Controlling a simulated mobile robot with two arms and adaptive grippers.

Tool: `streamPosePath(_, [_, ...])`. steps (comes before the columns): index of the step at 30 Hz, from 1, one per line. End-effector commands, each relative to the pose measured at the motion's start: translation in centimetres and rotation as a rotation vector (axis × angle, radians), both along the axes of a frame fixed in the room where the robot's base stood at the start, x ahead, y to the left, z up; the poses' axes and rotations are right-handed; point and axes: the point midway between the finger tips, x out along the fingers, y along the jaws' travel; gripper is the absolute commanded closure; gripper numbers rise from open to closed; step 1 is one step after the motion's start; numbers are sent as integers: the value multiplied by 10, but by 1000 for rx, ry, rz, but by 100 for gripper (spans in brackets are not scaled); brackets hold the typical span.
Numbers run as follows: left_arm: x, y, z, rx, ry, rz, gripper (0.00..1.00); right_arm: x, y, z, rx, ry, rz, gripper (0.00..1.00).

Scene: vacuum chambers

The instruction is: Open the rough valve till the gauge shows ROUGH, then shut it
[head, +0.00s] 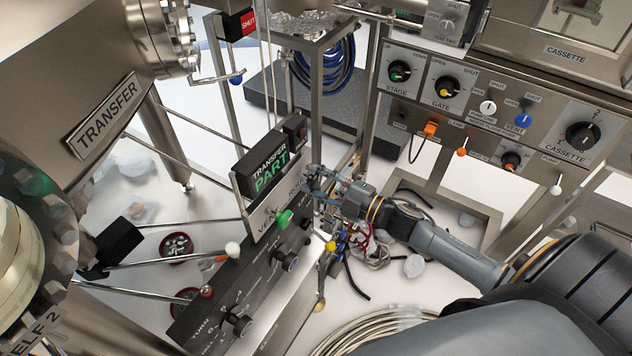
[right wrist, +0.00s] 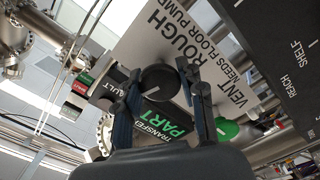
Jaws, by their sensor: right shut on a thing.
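The gauge (head: 268,170) is a dark box reading TRANSFER with PART in green; it also shows in the right wrist view (right wrist: 165,120). My right gripper (head: 312,186) reaches the valve panel from the right. In the right wrist view its two fingers (right wrist: 158,78) are shut on the rough valve (right wrist: 157,84), a round black knob with a white pointer line beside the ROUGH label. The knob is largely hidden by the gripper in the head view. My left gripper is not in view.
The green VENT knob (head: 284,217) sits close beside the rough valve. Below is a dark panel (head: 240,290) with more knobs. Ball-ended rods (head: 232,249) stick out at left. A control panel (head: 500,110) with several knobs stands at right.

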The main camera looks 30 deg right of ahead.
Motion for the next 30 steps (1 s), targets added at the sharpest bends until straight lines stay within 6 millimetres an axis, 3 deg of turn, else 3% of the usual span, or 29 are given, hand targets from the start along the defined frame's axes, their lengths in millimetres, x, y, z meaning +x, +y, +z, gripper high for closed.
streamPosePath(13, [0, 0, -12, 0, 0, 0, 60, 0, 1, 0, -236, -141, 1, 92])
streamPosePath(30, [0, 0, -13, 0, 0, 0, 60, 0, 1, 0, -289, -171, 1, 92])
